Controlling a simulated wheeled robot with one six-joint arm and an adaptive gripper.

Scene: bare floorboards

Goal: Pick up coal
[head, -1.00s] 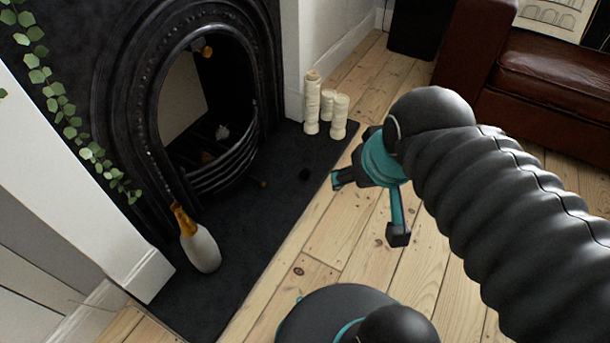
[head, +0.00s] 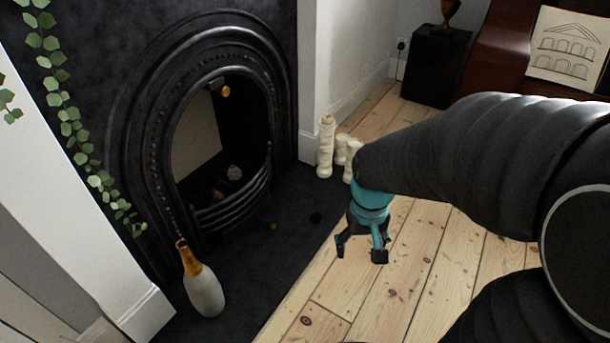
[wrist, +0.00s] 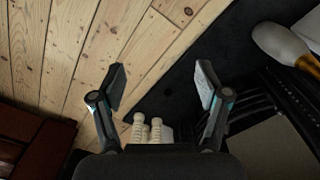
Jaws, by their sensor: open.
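A small black lump, which looks like the coal (head: 316,217), lies on the dark hearth slab (head: 262,262) in front of the fireplace in the head view. It is dark on dark and hard to make out. My gripper (head: 360,252) is open and empty, pointing down to the right of the lump, above the floorboards near the hearth edge. In the wrist view my gripper's two fingers (wrist: 160,78) are spread apart with nothing between them.
A white and gold bottle (head: 204,290) stands on the hearth at the left. Cream candles (head: 326,147) stand at its far end. The black fireplace (head: 150,120) with its curved grate is behind. A black box (head: 434,62) and brown sofa (head: 497,50) are at the back. Floorboards beside the hearth are clear.

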